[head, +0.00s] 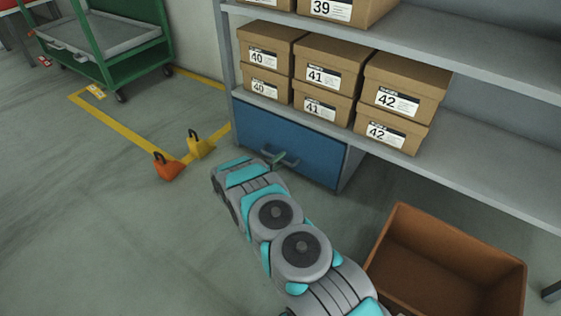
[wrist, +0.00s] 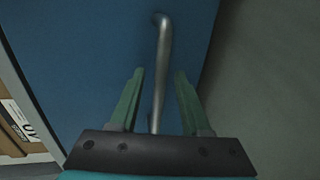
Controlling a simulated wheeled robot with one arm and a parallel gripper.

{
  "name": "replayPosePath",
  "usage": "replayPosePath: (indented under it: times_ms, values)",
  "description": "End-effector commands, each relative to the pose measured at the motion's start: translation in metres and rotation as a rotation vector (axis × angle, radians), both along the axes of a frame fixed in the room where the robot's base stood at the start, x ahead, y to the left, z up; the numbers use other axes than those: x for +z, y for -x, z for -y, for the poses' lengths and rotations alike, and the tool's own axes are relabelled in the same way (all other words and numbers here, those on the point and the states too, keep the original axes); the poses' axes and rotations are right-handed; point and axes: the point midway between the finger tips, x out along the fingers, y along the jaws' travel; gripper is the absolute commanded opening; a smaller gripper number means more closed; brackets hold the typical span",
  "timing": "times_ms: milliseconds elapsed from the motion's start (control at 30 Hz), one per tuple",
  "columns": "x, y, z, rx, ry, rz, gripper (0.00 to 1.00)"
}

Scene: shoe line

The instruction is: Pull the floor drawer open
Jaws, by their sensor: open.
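The blue floor drawer (head: 300,152) sits at the bottom of the shelf unit in the head view, its front flush with its frame as far as I can see. The drawer front also fills the left and middle of the wrist view (wrist: 85,60). Its metal bar handle (wrist: 160,70) runs between the two green fingers of my gripper (wrist: 158,88). The fingers stand apart, one on each side of the handle, with gaps showing. In the head view my gripper (head: 280,162) is at the drawer front, and my arm hides its lower left part.
Shoe boxes (head: 315,75) stand on the shelf (head: 480,165) above the drawer. An open brown bin (head: 400,235) is at the lower right. Orange (head: 168,168) and yellow (head: 200,146) weights lie on the floor left of the drawer. A green cart (head: 115,65) stands farther back.

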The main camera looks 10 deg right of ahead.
Motion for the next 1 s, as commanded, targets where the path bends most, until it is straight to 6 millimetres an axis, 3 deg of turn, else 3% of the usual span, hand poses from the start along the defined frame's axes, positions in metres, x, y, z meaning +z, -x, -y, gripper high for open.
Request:
replayPosePath:
  times_ms: [333, 733, 1000]
  values:
    - [-0.0009, -0.0032, 0.0030, 0.001, 0.001, -0.001, 0.47]
    - [-0.0009, -0.0030, 0.0029, 0.001, 0.001, -0.001, 0.02]
    - [-0.0010, -0.0030, 0.0029, 0.001, 0.001, -0.001, 0.00]
